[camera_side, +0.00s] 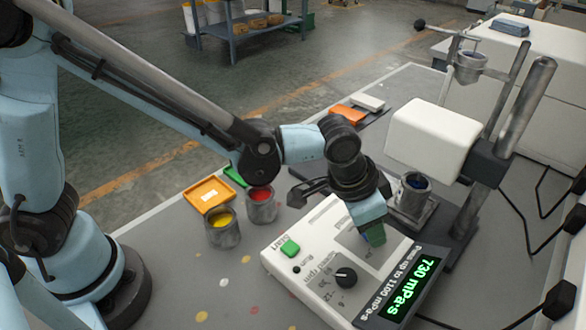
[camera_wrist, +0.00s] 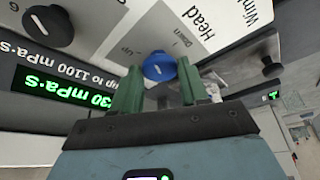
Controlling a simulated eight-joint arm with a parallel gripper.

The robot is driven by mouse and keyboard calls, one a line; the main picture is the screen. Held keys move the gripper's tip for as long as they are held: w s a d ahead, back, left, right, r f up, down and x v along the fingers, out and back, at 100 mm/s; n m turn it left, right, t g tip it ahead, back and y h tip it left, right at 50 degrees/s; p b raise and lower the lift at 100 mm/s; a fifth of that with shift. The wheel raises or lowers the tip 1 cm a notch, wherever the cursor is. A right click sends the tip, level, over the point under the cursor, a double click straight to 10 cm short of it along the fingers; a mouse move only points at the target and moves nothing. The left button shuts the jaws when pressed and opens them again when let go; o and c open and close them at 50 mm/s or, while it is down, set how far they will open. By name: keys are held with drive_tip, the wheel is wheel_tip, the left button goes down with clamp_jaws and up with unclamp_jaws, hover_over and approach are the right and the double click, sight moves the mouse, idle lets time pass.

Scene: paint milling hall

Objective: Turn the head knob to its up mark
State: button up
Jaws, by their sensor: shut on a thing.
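The head knob (camera_wrist: 158,66) is blue and round and sits on the pale control panel in the wrist view, below the printed word Head. Small Up and Down labels stand above it, Up to the left and Down to the right. A small pale mark shows on the knob, but I cannot tell which label it points to. My gripper (camera_wrist: 159,80) has green fingers on both sides of the knob and is shut on it. In the side view my gripper (camera_side: 374,232) reaches down to the instrument panel (camera_side: 310,260) and hides the knob.
A black rpm knob (camera_side: 345,277), a green start button (camera_side: 290,247) and a lit display (camera_side: 408,290) reading 730 mPa·s are on the same panel. The white instrument head (camera_side: 432,135) and a metal cup (camera_side: 413,192) stand close behind. Paint cans (camera_side: 222,232) stand left.

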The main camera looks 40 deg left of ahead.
drive_tip(key=n, duration=0.2)
drive_tip(key=n+y, duration=0.2)
drive_tip(key=n, duration=0.1)
drive_tip(key=shift+s+d+n+t, duration=0.1)
drive_tip(key=shift+d+n+t, duration=0.2)
drive_tip(key=shift+t, duration=0.1)
drive_tip(key=n+y, duration=0.1)
drive_tip(key=n, duration=0.1)
drive_tip(key=n+y, duration=0.1)
drive_tip(key=n, duration=0.2)
drive_tip(key=shift+d+n+g, duration=0.15)
drive_tip(key=shift+n+g, duration=0.15)
drive_tip(key=o, duration=1.1)
drive_tip(key=v, duration=1.2)
drive_tip(key=shift+d, duration=0.2)
